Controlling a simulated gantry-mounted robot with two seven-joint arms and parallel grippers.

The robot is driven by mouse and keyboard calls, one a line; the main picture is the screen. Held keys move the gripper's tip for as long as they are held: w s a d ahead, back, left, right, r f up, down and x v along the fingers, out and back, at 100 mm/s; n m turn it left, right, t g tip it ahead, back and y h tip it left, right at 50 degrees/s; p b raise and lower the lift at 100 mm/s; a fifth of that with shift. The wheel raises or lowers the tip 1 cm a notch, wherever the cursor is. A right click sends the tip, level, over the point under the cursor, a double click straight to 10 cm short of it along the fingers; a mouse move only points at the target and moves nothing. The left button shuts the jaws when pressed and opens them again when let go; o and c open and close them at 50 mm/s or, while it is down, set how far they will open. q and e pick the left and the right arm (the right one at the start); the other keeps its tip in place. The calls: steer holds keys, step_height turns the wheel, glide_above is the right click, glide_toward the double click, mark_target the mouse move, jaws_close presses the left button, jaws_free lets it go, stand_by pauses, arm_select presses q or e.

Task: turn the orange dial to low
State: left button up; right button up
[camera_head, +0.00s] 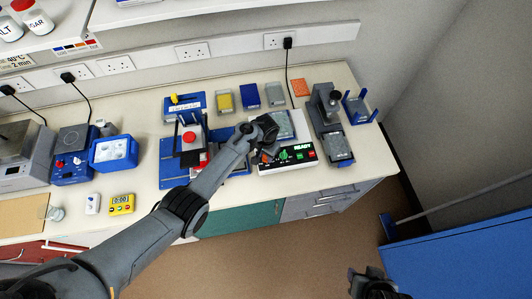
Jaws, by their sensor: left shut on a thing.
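A grey microscope-like device (325,108) stands close to the right of the instrument. A yellow timer (121,203) sits near the front edge. The floor in front is clear.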

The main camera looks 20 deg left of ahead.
arm_select(q)
steer(key=m+p, duration=0.1)
steer(key=m, duration=0.3)
steer(key=shift+m, duration=0.3)
steer(key=m, duration=0.2)
steer(key=shift+m, duration=0.4)
steer(key=m, duration=0.2)
steer(key=shift+m, duration=0.3)
steer(key=m+b, duration=0.1)
steer(key=m, duration=0.4)
steer(key=shift+w+m+b, duration=0.1)
steer(key=shift+m+b, duration=0.2)
steer(key=m+b, duration=0.1)
steer(key=m, duration=0.2)
steer(key=shift+m, duration=0.4)
steer(key=shift+m+b, duration=0.5)
steer(key=shift+m, duration=0.1)
steer(key=o, duration=1)
